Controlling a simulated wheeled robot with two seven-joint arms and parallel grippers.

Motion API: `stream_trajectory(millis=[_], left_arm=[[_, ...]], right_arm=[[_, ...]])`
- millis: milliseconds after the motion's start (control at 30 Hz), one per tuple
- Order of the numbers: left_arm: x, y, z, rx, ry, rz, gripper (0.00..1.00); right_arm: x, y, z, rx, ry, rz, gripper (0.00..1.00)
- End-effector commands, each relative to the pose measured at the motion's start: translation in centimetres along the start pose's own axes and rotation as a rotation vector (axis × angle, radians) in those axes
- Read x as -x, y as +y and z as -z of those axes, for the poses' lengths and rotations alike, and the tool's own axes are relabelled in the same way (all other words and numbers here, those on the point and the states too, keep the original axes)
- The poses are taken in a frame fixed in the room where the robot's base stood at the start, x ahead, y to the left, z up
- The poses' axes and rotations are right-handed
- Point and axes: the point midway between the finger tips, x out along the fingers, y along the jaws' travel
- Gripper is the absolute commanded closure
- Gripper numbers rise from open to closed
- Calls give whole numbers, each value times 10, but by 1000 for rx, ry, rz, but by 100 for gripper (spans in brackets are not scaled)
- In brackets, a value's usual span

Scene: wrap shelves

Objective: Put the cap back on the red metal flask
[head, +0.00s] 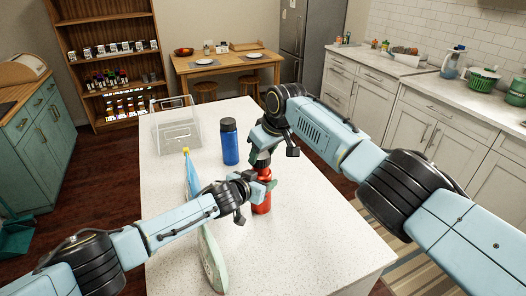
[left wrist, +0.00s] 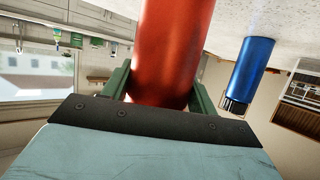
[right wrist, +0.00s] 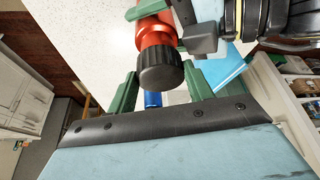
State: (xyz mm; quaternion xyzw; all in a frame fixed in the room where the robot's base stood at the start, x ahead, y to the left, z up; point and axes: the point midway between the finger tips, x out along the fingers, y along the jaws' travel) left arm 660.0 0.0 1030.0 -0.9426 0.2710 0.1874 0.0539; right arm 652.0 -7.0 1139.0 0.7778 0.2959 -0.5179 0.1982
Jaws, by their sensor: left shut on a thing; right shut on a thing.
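The red metal flask (head: 262,204) stands upright on the white speckled counter (head: 310,243). My left gripper (head: 264,184) is shut around its upper body; the left wrist view shows the red body (left wrist: 172,50) between the green fingers. My right gripper (head: 262,158) is above the flask, its fingers on either side of the black ribbed cap (right wrist: 160,72) and shut on it. In the right wrist view the cap is in line with the flask top (right wrist: 155,33) and appears to meet it. Whether it is fully seated cannot be told.
A blue bottle with a dark lid (head: 230,146) stands behind and left of the flask. A clear box (head: 177,131) stands at the far left of the counter. A slim light-blue item with a yellow tip (head: 191,170) is near my left arm. The right front counter is clear.

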Motion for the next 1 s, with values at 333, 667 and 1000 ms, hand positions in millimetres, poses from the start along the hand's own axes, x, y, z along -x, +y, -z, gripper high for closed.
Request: stream_trajectory(millis=[333,667,1000], left_arm=[[0,0,0,0,-1,0,83],[0,1,0,-2,0,-2,83],[0,2,1,-3,1,-4,83]], right_arm=[[-13,-1,-5,0,-1,1,71],[-19,0,-9,0,-4,0,71],[-21,0,-11,-2,-9,-1,71]])
